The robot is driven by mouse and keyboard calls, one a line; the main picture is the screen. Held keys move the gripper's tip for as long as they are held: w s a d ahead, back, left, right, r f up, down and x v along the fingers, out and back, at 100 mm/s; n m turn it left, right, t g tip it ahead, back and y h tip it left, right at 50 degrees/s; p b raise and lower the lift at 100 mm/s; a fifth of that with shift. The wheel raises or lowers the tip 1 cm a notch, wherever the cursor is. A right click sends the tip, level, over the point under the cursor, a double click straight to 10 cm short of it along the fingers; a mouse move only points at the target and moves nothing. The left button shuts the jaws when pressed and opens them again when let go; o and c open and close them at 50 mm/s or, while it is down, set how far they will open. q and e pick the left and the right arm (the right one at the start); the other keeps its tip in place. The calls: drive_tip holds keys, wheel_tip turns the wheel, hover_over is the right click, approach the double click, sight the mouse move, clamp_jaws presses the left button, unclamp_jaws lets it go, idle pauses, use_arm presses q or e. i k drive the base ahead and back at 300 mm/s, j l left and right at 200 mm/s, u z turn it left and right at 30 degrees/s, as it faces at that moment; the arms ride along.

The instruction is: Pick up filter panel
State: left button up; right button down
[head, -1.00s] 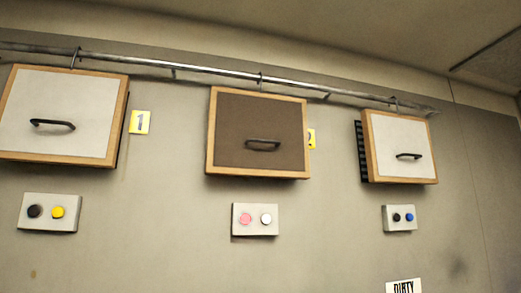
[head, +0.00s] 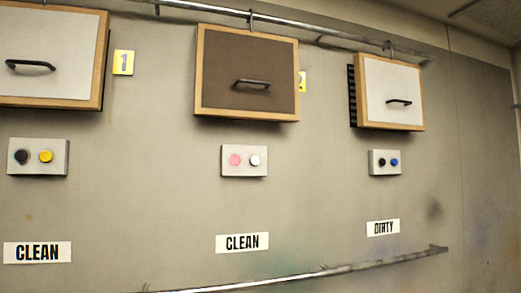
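Three wood-framed filter panels with dark handles are on the wall in the head view. The left panel (head: 45,75) has a pale face and is cut off by the picture edge. The middle panel (head: 230,60) has a dark brown face. The right panel (head: 390,78) has a pale face and stands over a dark ribbed opening on its left side. Hooks on the upper rail show above the middle and right panels. Neither of my grippers is in view.
An upper metal rail (head: 290,28) and a lower rail (head: 330,272) cross the wall. Button boxes sit below the panels: left (head: 38,172), middle (head: 262,161), right (head: 375,168). Labels read CLEAN (head: 20,245), CLEAN (head: 222,250) and DIRTY (head: 383,233). Yellow tag 1 (head: 123,70) is beside the left panel.

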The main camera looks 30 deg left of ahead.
sight(240, 74)
drive_tip(key=i+l, duration=0.4)
drive_tip(key=i, duration=0.2)
drive_tip(key=i+l+u, duration=0.25)
drive_tip(key=u, duration=0.2)
drive_tip(key=i+l+u, duration=0.45)
drive_tip(key=k+j, duration=0.1)
